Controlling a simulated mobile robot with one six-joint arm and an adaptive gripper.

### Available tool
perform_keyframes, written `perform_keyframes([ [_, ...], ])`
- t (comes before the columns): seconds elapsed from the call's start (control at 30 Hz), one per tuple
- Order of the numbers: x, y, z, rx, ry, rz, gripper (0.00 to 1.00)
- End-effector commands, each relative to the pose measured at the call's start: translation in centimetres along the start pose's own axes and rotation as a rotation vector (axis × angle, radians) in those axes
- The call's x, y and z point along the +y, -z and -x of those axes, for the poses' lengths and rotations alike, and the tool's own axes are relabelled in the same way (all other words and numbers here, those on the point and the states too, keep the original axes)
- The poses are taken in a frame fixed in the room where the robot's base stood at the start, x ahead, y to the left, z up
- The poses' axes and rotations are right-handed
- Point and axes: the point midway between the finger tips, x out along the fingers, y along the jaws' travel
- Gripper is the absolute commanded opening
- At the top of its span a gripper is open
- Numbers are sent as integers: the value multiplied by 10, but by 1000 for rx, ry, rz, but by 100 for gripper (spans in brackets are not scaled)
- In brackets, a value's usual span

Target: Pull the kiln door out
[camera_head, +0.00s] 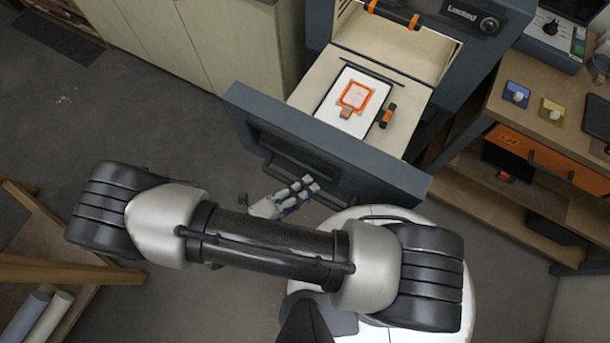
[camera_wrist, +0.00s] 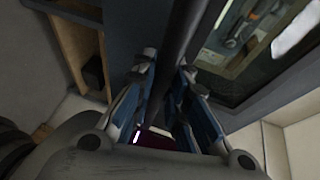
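The dark blue-grey kiln door (camera_head: 375,168) stands well out from the kiln (camera_head: 325,20), with a cream shelf (camera_head: 345,58) behind it. A dark bar handle (camera_head: 275,158) runs along the door's front face. My gripper (camera_head: 305,186) is at this handle, near the middle of the door's front. In the wrist view the handle bar (camera_wrist: 182,40) passes between the two blue-padded fingers (camera_wrist: 167,72). The fingertips sit close on either side of the bar and appear shut on it. The far sides of the fingertips are hidden.
A white board (camera_head: 334,110) with an orange-framed piece (camera_head: 356,95) lies on the shelf. A wooden bench (camera_head: 520,115) with an orange drawer (camera_head: 540,155) stands at right. Cream cabinets (camera_head: 195,40) stand at upper left. Grey floor is clear left of the door.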

Motion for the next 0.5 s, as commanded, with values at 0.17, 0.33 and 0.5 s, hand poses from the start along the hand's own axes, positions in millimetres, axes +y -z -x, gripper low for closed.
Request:
perform_keyframes([
  [0.17, 0, 0, 0, 0, 0, 0, 27],
  [0.33, 0, 0, 0, 0, 0, 0, 35],
  [0.5, 0, 0, 0, 0, 0, 0, 35],
])
